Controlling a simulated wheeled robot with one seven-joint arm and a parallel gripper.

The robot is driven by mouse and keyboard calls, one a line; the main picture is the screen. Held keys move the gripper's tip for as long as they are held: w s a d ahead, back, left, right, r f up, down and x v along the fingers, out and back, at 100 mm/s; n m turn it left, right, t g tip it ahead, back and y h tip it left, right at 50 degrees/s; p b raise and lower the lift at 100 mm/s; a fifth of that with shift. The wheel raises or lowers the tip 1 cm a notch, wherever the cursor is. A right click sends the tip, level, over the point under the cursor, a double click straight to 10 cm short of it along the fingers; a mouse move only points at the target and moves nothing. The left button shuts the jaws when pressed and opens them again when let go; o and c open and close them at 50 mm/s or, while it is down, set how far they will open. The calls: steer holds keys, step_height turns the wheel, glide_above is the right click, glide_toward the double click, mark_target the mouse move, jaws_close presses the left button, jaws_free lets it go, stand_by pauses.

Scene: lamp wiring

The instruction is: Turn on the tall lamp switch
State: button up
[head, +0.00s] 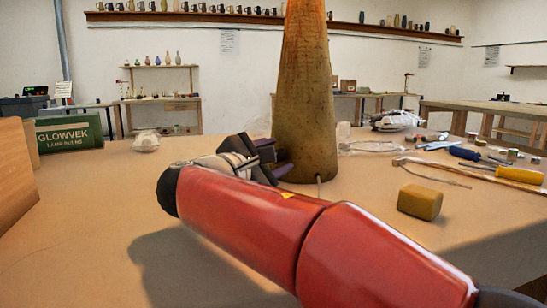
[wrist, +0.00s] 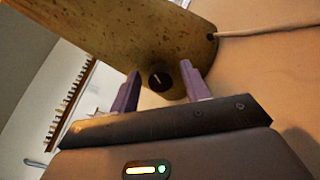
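The tall lamp (head: 306,95) is a tapering, mottled yellow-brown column standing on the table, its top cut off by the head view. In the wrist view the lamp (wrist: 130,35) lies tilted across the picture. Its switch (wrist: 159,78) is a small dark round knob with a light mark, low on the lamp's side. My gripper (wrist: 160,85) is open, with one purple finger on each side of the knob in the picture. I cannot tell whether the fingers touch it. In the head view my gripper (head: 277,160) is at the lamp's lower left side, and the knob is hidden.
A cord (wrist: 265,31) runs from the lamp's base. A yellow block (head: 420,202), a yellow-handled tool (head: 520,175) and a blue-handled screwdriver (head: 465,154) lie on the right of the table (head: 90,225). A green box (head: 70,132) stands at the left. The front left is clear.

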steer(key=shift+s+a, duration=0.1)
steer(key=v, duration=0.7)
steer(key=shift+s+a, duration=0.15)
steer(key=shift+s, duration=0.1)
